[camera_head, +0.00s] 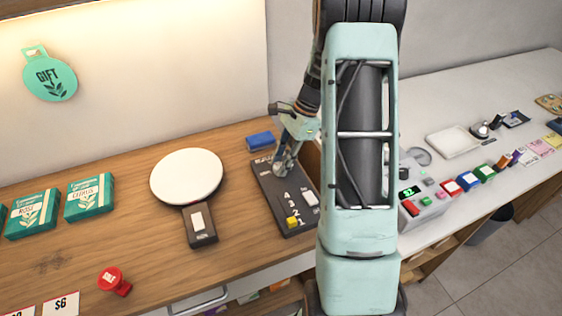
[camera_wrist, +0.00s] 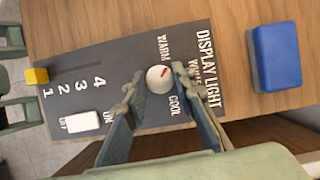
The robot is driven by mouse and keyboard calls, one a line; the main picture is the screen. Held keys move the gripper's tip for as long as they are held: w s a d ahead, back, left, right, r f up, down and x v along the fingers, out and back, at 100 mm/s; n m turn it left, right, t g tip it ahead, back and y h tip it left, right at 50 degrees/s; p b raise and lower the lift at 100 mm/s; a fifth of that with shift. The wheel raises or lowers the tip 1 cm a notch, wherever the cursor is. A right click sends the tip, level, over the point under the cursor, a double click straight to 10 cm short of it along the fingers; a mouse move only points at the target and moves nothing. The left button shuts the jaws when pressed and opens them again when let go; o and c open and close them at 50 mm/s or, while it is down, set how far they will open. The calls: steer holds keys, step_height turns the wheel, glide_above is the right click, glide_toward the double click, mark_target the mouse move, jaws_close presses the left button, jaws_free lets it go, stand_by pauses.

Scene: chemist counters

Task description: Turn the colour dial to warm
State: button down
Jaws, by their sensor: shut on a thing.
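The dark display-light panel (camera_head: 268,197) lies on the wooden counter; it also fills the middle of the wrist view (camera_wrist: 120,62). Its round pale colour dial (camera_wrist: 157,82) has a red pointer mark. The mark points up and right in the wrist view, between the WARM label and the middle label, which is partly covered by a finger. COOL is on the lower side. My gripper (camera_wrist: 160,84) is shut on the dial, one finger on each side. In the head view my gripper (camera_head: 287,158) is over the panel's far end and largely hides the dial.
The panel also has a yellow slider (camera_wrist: 37,76) at 1 and a white OFF/ON switch (camera_wrist: 83,123). A blue block (camera_wrist: 277,57) lies beyond the dial end. A round white disc (camera_head: 187,176) stands left of the panel. A red-buttoned device (camera_head: 424,207) is right of my arm.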

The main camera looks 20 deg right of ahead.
steer(key=shift+w+n+g, duration=0.1)
steer(key=shift+n+g, duration=0.3)
steer(key=shift+n, duration=0.7)
steer(key=c, duration=1.6)
jaws_free()
steer(key=v, duration=1.2)
steer(key=shift+w+a+r, duration=0.1)
